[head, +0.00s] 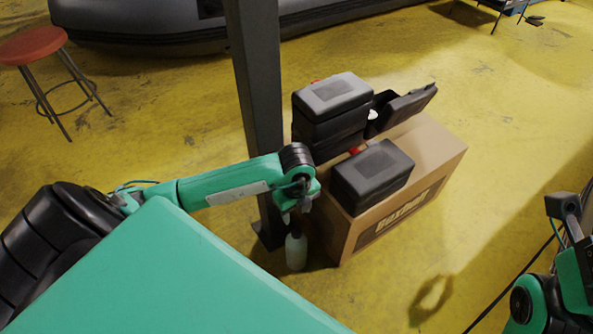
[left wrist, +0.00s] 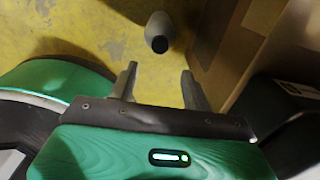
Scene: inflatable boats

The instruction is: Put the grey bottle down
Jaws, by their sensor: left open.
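The grey bottle (head: 296,252) stands on the yellow floor, between the dark post and the cardboard box. It also shows in the left wrist view (left wrist: 158,27), with its dark top towards the camera. My left gripper (head: 296,215) is just above the bottle in the head view. In the left wrist view its two fingers (left wrist: 160,80) are apart with nothing between them, and the bottle is beyond the fingertips. My right arm shows at the right edge of the head view, and its fingers cannot be made out.
The cardboard box (head: 425,165) stands close right of the bottle, with several black cases (head: 372,177) on top, one open. A dark post (head: 256,85) rises just behind my left forearm. A red stool (head: 33,46) and a grey boat (head: 150,25) are farther back.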

